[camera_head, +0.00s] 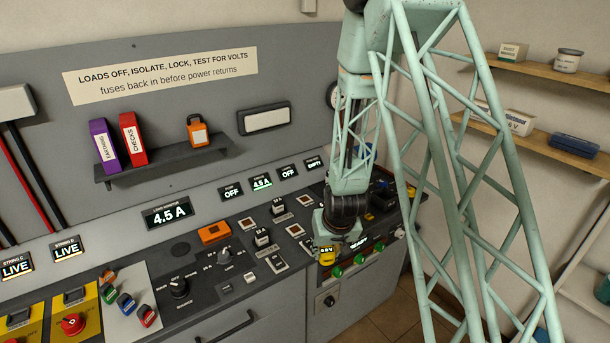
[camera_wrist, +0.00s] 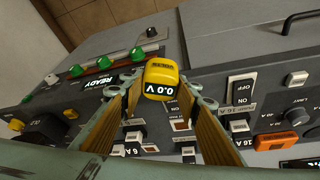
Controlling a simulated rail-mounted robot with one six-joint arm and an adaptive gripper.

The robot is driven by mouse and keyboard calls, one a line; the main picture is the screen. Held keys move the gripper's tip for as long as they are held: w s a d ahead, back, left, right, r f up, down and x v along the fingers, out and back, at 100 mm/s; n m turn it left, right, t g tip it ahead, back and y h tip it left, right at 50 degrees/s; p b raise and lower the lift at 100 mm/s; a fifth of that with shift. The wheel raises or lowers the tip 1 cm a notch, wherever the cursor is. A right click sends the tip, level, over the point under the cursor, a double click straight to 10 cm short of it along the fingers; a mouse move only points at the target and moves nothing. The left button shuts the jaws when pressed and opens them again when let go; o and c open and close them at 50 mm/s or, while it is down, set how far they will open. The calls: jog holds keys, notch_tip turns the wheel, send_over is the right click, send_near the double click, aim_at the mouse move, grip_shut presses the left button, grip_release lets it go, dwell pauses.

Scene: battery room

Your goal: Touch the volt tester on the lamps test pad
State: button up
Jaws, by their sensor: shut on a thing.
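The yellow volt tester (camera_head: 327,256) is held by my gripper (camera_head: 328,243) over the front edge of the console. In the wrist view the tester (camera_wrist: 161,72) sits between the two fingertips (camera_wrist: 163,92), and its screen reads 0.0 V. Several square pads with copper-brown middles lie on the console, such as one pad (camera_head: 295,230) left of my gripper; another shows in the wrist view (camera_wrist: 180,125). Their labels are too small to read, so I cannot tell which is for lamps. The tester appears apart from these pads.
Black switches (camera_head: 262,238), an orange block (camera_head: 214,233) and a rotary knob (camera_head: 178,287) stand on the console left of my gripper. Green knobs (camera_head: 360,259) line the front edge beside a READY display (camera_head: 359,243). A shelf (camera_head: 172,163) holds binders and an orange padlock.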

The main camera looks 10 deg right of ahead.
jog(key=w+r+p, duration=0.1)
jog(key=w, duration=0.1)
jog(key=w+d+r+p, duration=0.1)
jog(key=w, duration=0.2)
jog(key=w+r+p, duration=0.1)
jog(key=w, duration=0.1)
jog(key=shift+w+d+r+p, duration=0.25)
jog(key=shift+w+r+p, duration=0.05)
jog(key=shift+w+r, duration=0.1)
jog(key=w+a+r+p, duration=0.1)
jog(key=w, duration=1.3)
jog(key=w+a+r+n+p, duration=0.1)
jog(key=w+r, duration=0.1)
jog(key=w, duration=1.2)
jog(key=shift+w+r, duration=0.2)
jog(key=shift+w, duration=0.15)
jog(key=shift+f, duration=0.15)
jog(key=shift+f, duration=2.75)
jog(key=shift+f+b, duration=0.6)
jog(key=shift+b, duration=0.65)
